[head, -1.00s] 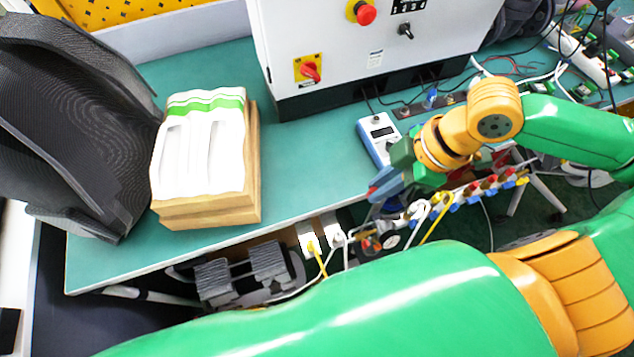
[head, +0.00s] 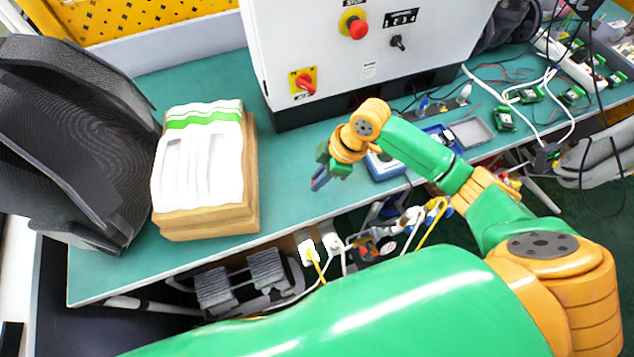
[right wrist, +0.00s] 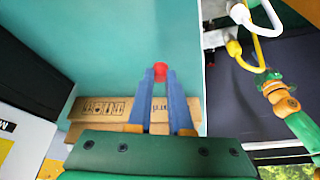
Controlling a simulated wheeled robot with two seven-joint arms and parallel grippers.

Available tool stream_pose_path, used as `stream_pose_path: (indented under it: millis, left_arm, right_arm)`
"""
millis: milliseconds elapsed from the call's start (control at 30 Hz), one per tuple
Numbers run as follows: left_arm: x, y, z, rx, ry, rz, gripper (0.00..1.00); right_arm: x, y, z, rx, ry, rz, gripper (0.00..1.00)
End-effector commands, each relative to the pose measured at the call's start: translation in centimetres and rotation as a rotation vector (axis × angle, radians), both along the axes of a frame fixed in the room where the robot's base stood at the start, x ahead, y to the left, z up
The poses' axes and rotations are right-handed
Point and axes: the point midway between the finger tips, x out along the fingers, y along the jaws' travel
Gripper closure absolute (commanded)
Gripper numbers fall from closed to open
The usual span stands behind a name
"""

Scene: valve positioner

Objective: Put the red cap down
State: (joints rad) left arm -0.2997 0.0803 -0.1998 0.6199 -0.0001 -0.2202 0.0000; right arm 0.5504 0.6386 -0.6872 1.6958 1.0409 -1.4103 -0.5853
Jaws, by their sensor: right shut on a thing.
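The red cap (right wrist: 160,67) shows in the right wrist view, between the tips of my right gripper's blue fingers. My right gripper (head: 319,182) is shut on it and is over the green bench, right of the stack of white packs. In the head view the cap is too small to make out. In the right wrist view, a green and orange arm of mine shows at the right edge, with what looks like my left gripper (right wrist: 270,80) at its end. Its fingers cannot be made out.
The green bench top (head: 285,165) is bare between the white packs on a brown box (head: 250,180) and my right gripper. A white control cabinet (head: 340,60) stands behind. A blue meter (head: 383,168) is close to my right wrist. Cables hang at the front edge.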

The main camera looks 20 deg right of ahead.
Motion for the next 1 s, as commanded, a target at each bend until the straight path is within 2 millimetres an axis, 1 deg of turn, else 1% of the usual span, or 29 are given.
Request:
stream_pose_path:
  millis: [67, 100, 200, 567, 600, 667, 700, 1000]
  left_arm:
    - [0.0, 0.0, 0.0, 0.000, 0.000, 0.000, 0.57]
    - [0.0, 0.0, 0.4, 0.000, 0.000, 0.000, 0.57]
    - [0.0, 0.0, 0.5, 0.000, 0.000, 0.000, 0.57]
    - [0.0, 0.0, 0.2, 0.000, 0.000, 0.000, 0.57]
    - [0.0, 0.0, 0.2, 0.000, 0.000, 0.000, 0.57]
    - [0.0, 0.0, 0.3, 0.000, 0.000, 0.000, 0.57]
    - [0.0, 0.0, 0.3, 0.000, 0.000, 0.000, 0.57]
    - [0.0, 0.0, 0.4, -0.001, 0.000, 0.000, 0.57]
  right_arm:
    - [0.5, 0.3, -1.1, 0.000, 0.004, -0.001, 1.00]
    - [0.4, 0.3, -1.9, -0.001, 0.006, -0.002, 1.00]
    - [0.4, 0.2, -3.4, -0.001, 0.004, -0.002, 1.00]
    - [0.5, 0.2, -4.1, 0.000, -0.001, -0.001, 1.00]
    - [0.5, 0.2, -4.1, 0.000, -0.001, -0.001, 0.79]
    - [0.5, 0.2, -4.0, 0.000, -0.001, -0.001, 0.63]
    - [0.5, 0.2, -4.0, 0.000, -0.001, -0.001, 0.52]
    - [0.5, 0.2, -3.8, 0.000, -0.001, -0.001, 0.52]
